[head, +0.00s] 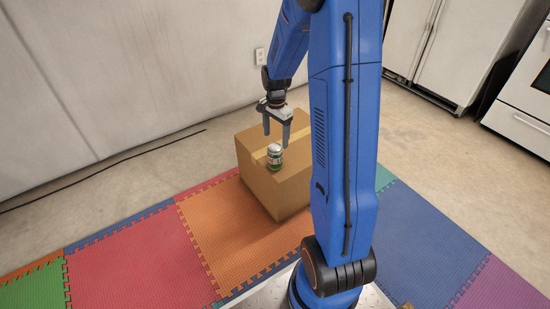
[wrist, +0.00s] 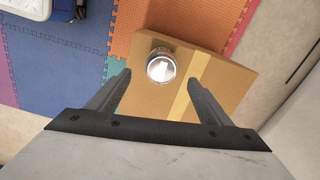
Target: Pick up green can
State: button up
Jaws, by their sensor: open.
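The green can (head: 274,156) stands upright on top of a cardboard box (head: 258,188), near the box's front edge in the head view. In the wrist view I see the can (wrist: 161,66) from above, its silver lid facing me, beyond the fingertips and roughly between their lines. My gripper (head: 276,136) is open and points down above the box, just behind and above the can in the head view. In the wrist view its two fingers (wrist: 160,83) are spread wide with nothing between them. The fingers do not appear to touch the can.
The box (wrist: 228,84) stands on coloured foam floor mats (head: 125,258), with a strip of tape across its top. A pale wall (head: 130,70) with an outlet is behind. A white fridge (head: 460,45) and a stove (head: 525,105) stand at the right. The box top around the can is clear.

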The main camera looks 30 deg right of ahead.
aim_at(275, 147)
jog(key=shift+w+a+f, duration=0.1)
jog(key=shift+w+f, duration=0.05)
jog(key=shift+f, duration=2.85)
jog(key=shift+r, duration=0.1)
grip_shut()
